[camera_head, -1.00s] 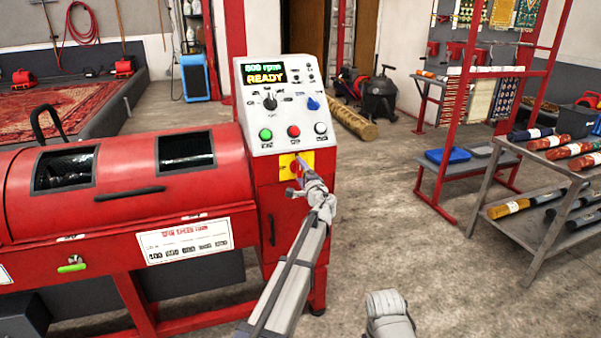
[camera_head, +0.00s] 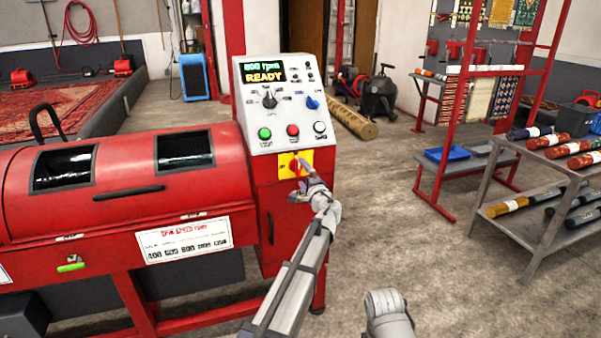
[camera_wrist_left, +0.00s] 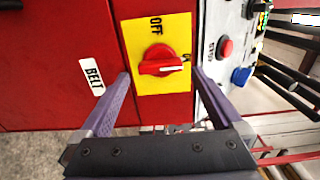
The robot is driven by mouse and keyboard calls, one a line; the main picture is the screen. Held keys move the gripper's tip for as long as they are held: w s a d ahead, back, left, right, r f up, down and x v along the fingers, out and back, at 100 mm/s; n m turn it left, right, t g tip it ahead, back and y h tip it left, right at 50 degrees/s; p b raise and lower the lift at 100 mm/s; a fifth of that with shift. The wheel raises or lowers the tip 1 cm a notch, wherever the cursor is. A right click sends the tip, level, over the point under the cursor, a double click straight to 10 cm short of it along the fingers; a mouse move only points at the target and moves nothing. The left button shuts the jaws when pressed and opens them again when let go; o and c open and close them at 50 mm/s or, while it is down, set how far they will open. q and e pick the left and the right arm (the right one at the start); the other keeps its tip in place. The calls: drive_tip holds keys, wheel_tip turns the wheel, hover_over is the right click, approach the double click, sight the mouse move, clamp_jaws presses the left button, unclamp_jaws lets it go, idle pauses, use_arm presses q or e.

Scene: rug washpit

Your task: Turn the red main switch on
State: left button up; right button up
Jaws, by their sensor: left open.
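The red main switch (camera_wrist_left: 158,62) is a rotary knob on a yellow plate (camera_wrist_left: 140,30) on the red cabinet. In the left wrist view its bar lies crosswise, with the white mark pointing right, toward a partly hidden label; OFF is printed above it. The switch also shows in the head view (camera_head: 294,165), below the control panel. My left gripper (camera_head: 301,183) is open in front of it. In the left wrist view the fingers (camera_wrist_left: 161,77) are spread to either side of the knob, clear of it.
The sloped control panel (camera_head: 288,132) above the switch has a lit display reading READY, with knobs and buttons. The red drum machine (camera_head: 110,195) stands left. A rolled-rug cart (camera_head: 500,222) stands right, with open floor between.

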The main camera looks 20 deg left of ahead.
use_arm(q)
drive_tip(key=v, duration=0.4)
drive_tip(key=shift+s, duration=0.15)
drive_tip(key=s+d+r+n+g+h+p, duration=0.1)
drive_tip(key=s+d+g+p, duration=0.4)
drive_tip(key=s, duration=0.9)
drive_tip(key=s+d+r+n+g+h+p, duration=0.1)
drive_tip(key=s+d+n+g+h+p, duration=0.3)
drive_tip(key=s+p, duration=0.7)
drive_tip(key=s+d+r+n+g+h+p, duration=0.1)
drive_tip(key=s+d+g+p, duration=0.5)
drive_tip(key=s, duration=1.1)
drive_tip(key=d+n+h+p, duration=0.1)
drive_tip(key=h+p, duration=0.1)
drive_tip(key=shift+n+h+p, duration=0.3)
drive_tip(key=shift+h+p, duration=0.1)
drive_tip(key=shift+s, duration=0.1)
